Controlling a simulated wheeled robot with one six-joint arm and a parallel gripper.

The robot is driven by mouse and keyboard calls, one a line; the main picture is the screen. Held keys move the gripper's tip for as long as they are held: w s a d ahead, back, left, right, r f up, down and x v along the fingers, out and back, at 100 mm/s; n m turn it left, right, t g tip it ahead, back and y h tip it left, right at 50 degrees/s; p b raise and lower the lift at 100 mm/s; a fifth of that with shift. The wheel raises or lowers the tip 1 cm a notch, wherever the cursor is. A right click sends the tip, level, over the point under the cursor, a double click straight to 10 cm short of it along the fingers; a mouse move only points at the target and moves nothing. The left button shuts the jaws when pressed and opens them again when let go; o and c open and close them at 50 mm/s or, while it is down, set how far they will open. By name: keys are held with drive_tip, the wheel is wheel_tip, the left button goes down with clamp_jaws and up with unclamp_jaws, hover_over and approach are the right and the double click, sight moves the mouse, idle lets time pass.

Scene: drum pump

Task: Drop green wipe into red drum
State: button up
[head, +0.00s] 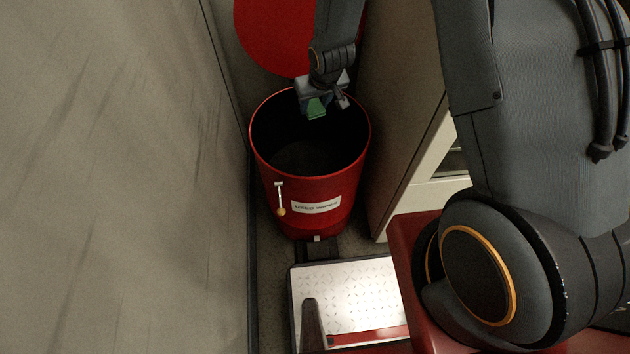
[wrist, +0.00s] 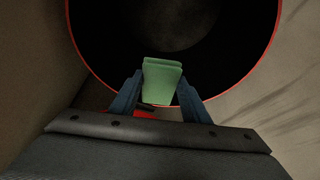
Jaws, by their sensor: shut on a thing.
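The red drum (head: 332,190) stands upright on the floor with its top open and its inside dark. It has a white label on its front. The green wipe (head: 316,107) is held by my gripper (head: 322,108) over the far part of the drum's mouth. In the wrist view the folded green wipe (wrist: 161,80) sits between the two blue fingers of my gripper (wrist: 160,92), with the drum's dark opening and red rim (wrist: 90,62) beyond it. The gripper is shut on the wipe.
A round red lid-like disc (head: 275,35) is behind the drum. A grey wall (head: 120,180) is close on the left and a beige cabinet (head: 400,95) close on the right. A metal tread plate (head: 345,285) lies in front of the drum.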

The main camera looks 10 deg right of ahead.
drive_tip(key=shift+f+b, duration=2)
drive_tip(key=shift+f, duration=0.8)
drive_tip(key=o, duration=1)
drive_tip(key=shift+r, duration=0.1)
drive_tip(key=shift+v, duration=3.9)
